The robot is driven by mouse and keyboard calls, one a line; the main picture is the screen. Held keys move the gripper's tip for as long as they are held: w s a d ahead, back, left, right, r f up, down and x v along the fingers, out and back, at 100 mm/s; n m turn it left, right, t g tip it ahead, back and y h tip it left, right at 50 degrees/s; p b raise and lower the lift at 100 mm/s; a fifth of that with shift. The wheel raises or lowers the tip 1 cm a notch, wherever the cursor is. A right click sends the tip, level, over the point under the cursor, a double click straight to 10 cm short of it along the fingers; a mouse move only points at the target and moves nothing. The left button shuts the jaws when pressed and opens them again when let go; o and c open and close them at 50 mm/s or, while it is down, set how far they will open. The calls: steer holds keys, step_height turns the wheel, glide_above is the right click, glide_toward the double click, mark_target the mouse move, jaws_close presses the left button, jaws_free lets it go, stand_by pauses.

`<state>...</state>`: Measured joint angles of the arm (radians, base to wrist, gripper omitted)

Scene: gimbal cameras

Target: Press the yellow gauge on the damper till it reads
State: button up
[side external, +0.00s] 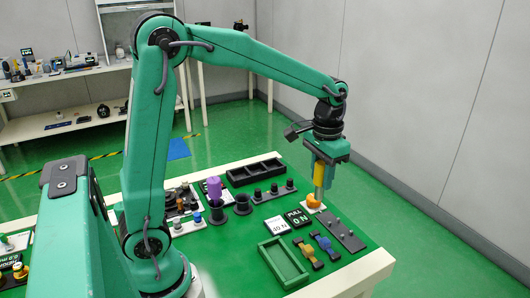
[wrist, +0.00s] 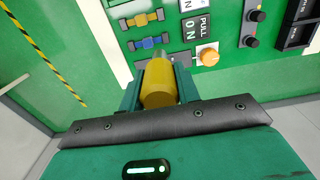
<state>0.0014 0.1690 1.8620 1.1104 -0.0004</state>
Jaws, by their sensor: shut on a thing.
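My gripper (side external: 323,165) is shut on the yellow gauge (side external: 320,180), which points down with a grey tip. In the wrist view the gauge (wrist: 157,92) sits between the jaws of my gripper (wrist: 160,80). An orange round pad (side external: 313,201), perhaps the damper, stands on a pale plate close to the gauge's tip. In the wrist view this pad (wrist: 208,56) lies right of the tip, and I cannot tell whether they touch. A black display (side external: 298,218) reads PULL 0 N. Beside it is a white card (side external: 279,225) with a force in N, its number unclear.
A grey rail with pegs (side external: 340,231) lies right of the pad. Yellow (side external: 307,253) and blue (side external: 325,246) pieces and a green tray (side external: 283,263) are in front. Black knobs (side external: 274,190) and a black divided tray (side external: 255,172) stand behind. A purple-topped piece (side external: 215,190) stands left.

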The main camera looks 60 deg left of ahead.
steer(key=shift+w+a, duration=0.1)
steer(key=shift+a, duration=0.05)
stand_by(0.5)
steer(key=w+a+f+n, duration=0.2)
steer(key=a, duration=0.9)
steer(key=n, duration=0.2)
glide_above(275, 184)
steer(key=shift+s+f, duration=0.1)
steer(key=shift+f, duration=0.65)
steer(key=shift+f, duration=0.1)
steer(key=shift+f, duration=3.15)
steer(key=shift+f, duration=0.4)
steer(key=shift+r, duration=0.15)
steer(key=shift+r, duration=2.95)
steer(key=shift+d, duration=0.1)
